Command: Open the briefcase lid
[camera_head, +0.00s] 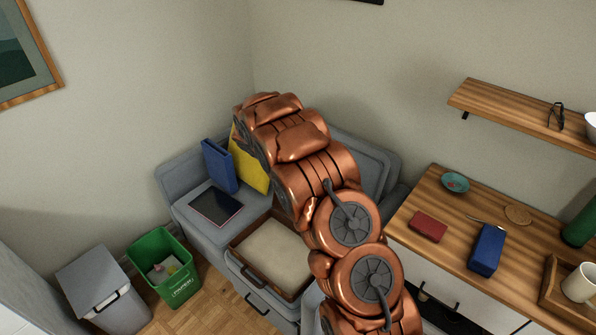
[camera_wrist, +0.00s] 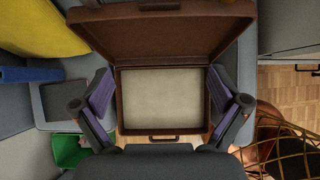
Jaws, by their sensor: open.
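The brown briefcase (camera_head: 235,248) lies on the grey seat with its pale-lined base showing in the head view; my arm hides its far part. In the wrist view the base (camera_wrist: 117,98) is open, with its handle at the near edge. The brown lid (camera_wrist: 160,38) is swung up and away from the base, its inner side showing. My gripper (camera_wrist: 162,88) is open and empty, one finger to each side of the briefcase in the picture. Whether a finger touches the briefcase I cannot tell. The gripper is hidden in the head view.
A dark tablet (camera_head: 216,206), a blue binder (camera_head: 219,166) and a yellow cushion (camera_head: 246,162) are left of the briefcase. A green bin (camera_head: 178,284) and a grey bin (camera_head: 100,288) stand on the floor. A wooden-topped cabinet (camera_head: 435,195) with several items is at right.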

